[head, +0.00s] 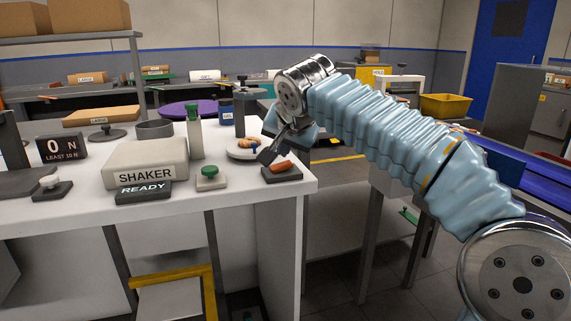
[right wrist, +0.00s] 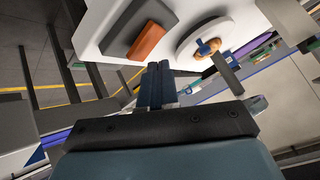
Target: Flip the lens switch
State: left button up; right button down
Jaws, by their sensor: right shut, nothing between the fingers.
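What looks like the lens switch is an orange rocker (head: 282,166) on a dark base (head: 292,175), at the right front corner of the white table. It also shows in the right wrist view (right wrist: 147,40), beyond my fingers. The rocker appears tilted on its base. My right gripper (head: 266,155) is shut and empty, pointing down just behind and left of the rocker. In the right wrist view its closed fingertips (right wrist: 157,66) appear apart from the switch, though the exact gap is hard to tell. My left gripper is not in view.
A round pale plate (head: 233,153) with a biscuit (head: 248,144) stands just behind my right fingers.

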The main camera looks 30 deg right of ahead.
aim_at(281, 167)
jog(key=shift+f, duration=0.1)
dwell(0.5)
jog(key=shift+d+f+b, duration=0.1)
jog(key=shift+f+b, duration=0.2)
jog(key=shift+b, duration=0.1)
jog(key=shift+f, duration=0.35)
dwell(0.3)
jog(key=shift+r, duration=0.2)
jog(key=shift+r+p, duration=0.4)
jog(key=shift+r, duration=0.2)
jog(key=r+p, duration=0.2)
jog(key=r, duration=0.1)
jog(key=shift+a+p, duration=0.35)
jog(key=shift+p, duration=0.05)
jog(key=shift+w+a+r, duration=0.1)
jog(key=shift+r, duration=0.2)
jog(key=shift+a+r, duration=0.1)
jog(key=shift+r, duration=0.55)
